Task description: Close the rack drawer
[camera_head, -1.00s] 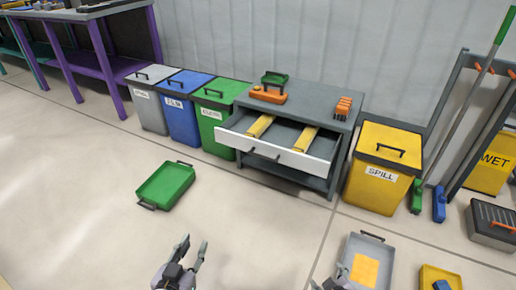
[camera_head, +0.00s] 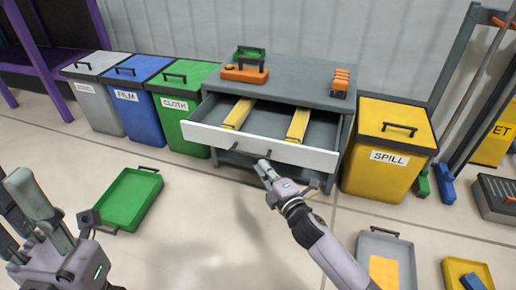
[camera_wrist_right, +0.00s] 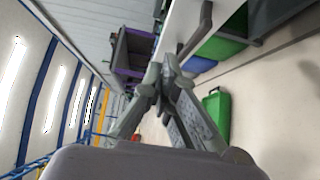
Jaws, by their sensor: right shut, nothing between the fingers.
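The rack drawer (camera_head: 300,154) is pulled out of the grey rack (camera_head: 312,91). Its white front faces me, and two yellow bars lie inside. My right gripper (camera_head: 263,167) is shut and empty, close in front of the drawer front's lower middle; I cannot tell whether it touches. In the right wrist view, the shut fingertips (camera_wrist_right: 163,78) are beside the white drawer front (camera_wrist_right: 176,28) and its dark handle (camera_wrist_right: 196,30). My left gripper (camera_head: 30,205) is at the lower left, away from the drawer, with its fingers apart.
Grey, blue and green bins stand left of the rack, and a yellow spill bin (camera_head: 388,150) stands right. A green tray (camera_head: 130,199) lies on the floor at left; a grey tray (camera_head: 385,250) lies at lower right. An orange toolbox (camera_head: 244,74) sits on the rack.

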